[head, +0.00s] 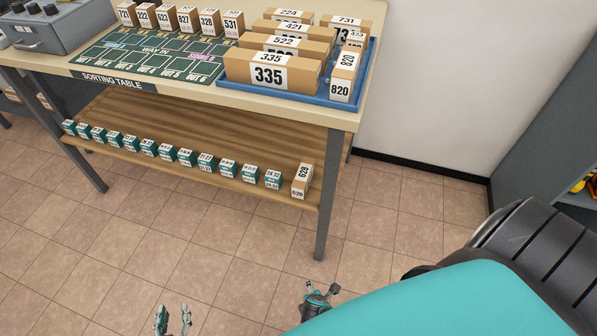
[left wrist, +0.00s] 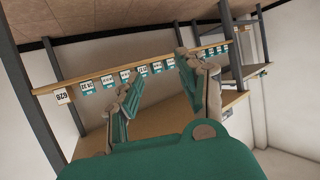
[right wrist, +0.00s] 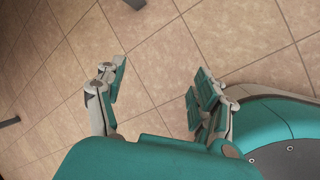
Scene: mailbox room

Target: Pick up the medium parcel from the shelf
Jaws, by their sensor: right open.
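A brown parcel (head: 302,180) with white number labels stands at the right end of the table's lower shelf (head: 200,118), bigger than the teal boxes in its row. It also shows upside down at the left of the left wrist view (left wrist: 62,96). My left gripper (head: 173,318) is open and empty, low over the floor in front of the shelf, apart from the parcel. Its parted fingers show in the left wrist view (left wrist: 160,88). My right gripper (head: 320,292) is partly hidden by my arm; the right wrist view (right wrist: 155,88) shows it open and empty above floor tiles.
Several small teal boxes (head: 186,157) line the shelf's front edge left of the brown parcel. A table leg (head: 327,195) stands just right of it. A blue tray (head: 228,87) of parcels sits on the tabletop. The tiled floor in front is clear.

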